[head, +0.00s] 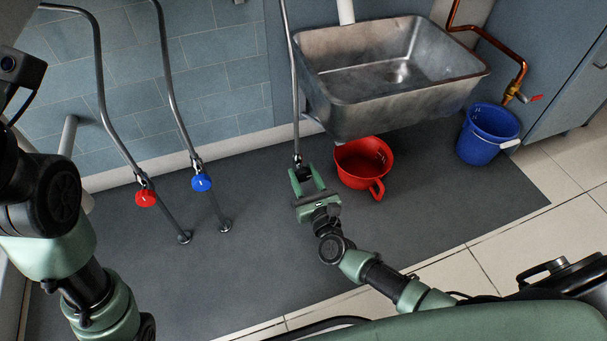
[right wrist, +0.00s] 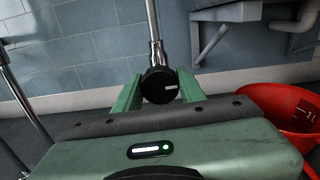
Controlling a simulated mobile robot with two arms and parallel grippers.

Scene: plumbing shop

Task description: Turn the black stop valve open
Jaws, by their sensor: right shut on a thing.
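The black stop valve (right wrist: 159,86) sits on a vertical grey pipe left of the sink. In the right wrist view its round black knob with a small pale mark is between the two green fingers of my right gripper (right wrist: 157,92). My right gripper (head: 307,181) is shut on the knob. In the head view the gripper mostly hides the knob, and only the valve's metal body on the pipe shows above it. My left arm is at the left edge of the head view, and its gripper is not seen.
A red-knobbed valve (head: 145,198) and a blue-knobbed valve (head: 201,182) stand on pipes to the left. A metal sink (head: 340,105) is at right, above a red bucket (head: 352,178). A blue bucket (head: 480,148) stands under a copper pipe tap (head: 515,92). The dark mat (head: 240,270) in front is clear.

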